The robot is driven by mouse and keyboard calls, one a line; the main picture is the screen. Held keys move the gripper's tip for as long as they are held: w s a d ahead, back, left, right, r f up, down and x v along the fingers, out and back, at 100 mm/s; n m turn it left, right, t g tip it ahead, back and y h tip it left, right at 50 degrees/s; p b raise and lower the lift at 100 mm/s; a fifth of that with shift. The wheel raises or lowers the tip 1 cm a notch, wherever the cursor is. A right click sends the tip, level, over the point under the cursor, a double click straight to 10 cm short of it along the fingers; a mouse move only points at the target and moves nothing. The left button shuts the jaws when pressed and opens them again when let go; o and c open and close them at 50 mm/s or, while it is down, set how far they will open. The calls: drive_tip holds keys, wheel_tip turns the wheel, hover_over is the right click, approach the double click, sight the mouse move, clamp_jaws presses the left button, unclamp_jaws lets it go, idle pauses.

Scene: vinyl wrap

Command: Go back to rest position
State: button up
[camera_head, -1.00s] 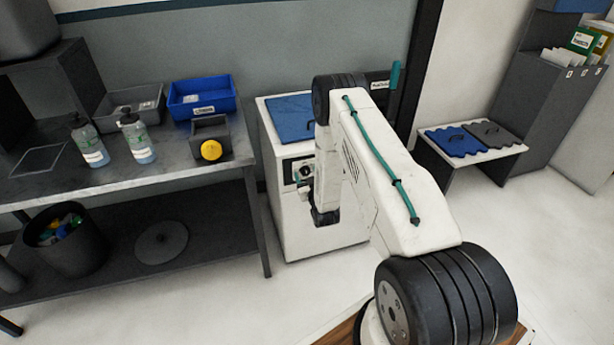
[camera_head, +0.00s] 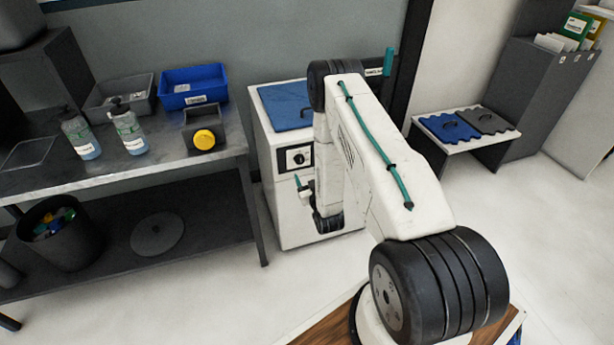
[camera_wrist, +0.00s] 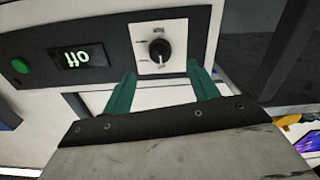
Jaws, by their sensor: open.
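In the wrist view my gripper (camera_wrist: 162,92) has its two green fingers apart with nothing between them. Beyond them is the front panel of a white machine, with a black dial (camera_wrist: 160,50), a small display reading "off" (camera_wrist: 80,58) and a green button (camera_wrist: 20,66). The fingers look apart from the dial. In the head view the white machine (camera_head: 288,215) has a blue lid (camera_head: 285,105) and stands behind my arm. Its dial (camera_head: 299,157) shows left of my arm. One green finger of my gripper shows below the panel; the rest is mostly hidden.
A grey workbench (camera_head: 150,170) on the left carries two pump bottles, a grey bin, a blue bin (camera_head: 194,88) and a box with a yellow knob (camera_head: 204,139). A black bucket (camera_head: 62,232) is on its lower shelf. A low stand (camera_head: 450,142) is at right. Open floor lies between.

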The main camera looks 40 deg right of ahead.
drive_tip(key=s+a+f+g+y, duration=0.15)
drive_tip(key=s+f+g, duration=0.25)
drive_tip(key=f+g, duration=0.45)
drive_tip(key=s+a+r+g+y, duration=0.1)
drive_tip(key=s+a+r+g, duration=0.1)
drive_tip(key=s+a+r, duration=0.4)
drive_tip(key=s+a+r+n+g+y, duration=0.1)
drive_tip(key=s+a+r+g, duration=0.2)
drive_tip(key=s+r, duration=1.3)
drive_tip(key=s+a+r+g+y, duration=0.1)
drive_tip(key=s+a+r, duration=0.8)
drive_tip(key=r, duration=2.2)
drive_tip(key=shift+s+a+n+g, duration=0.25)
drive_tip(key=shift+s+g, duration=0.5)
drive_tip(key=shift+s, duration=0.65)
drive_tip(key=shift+y, duration=0.25)
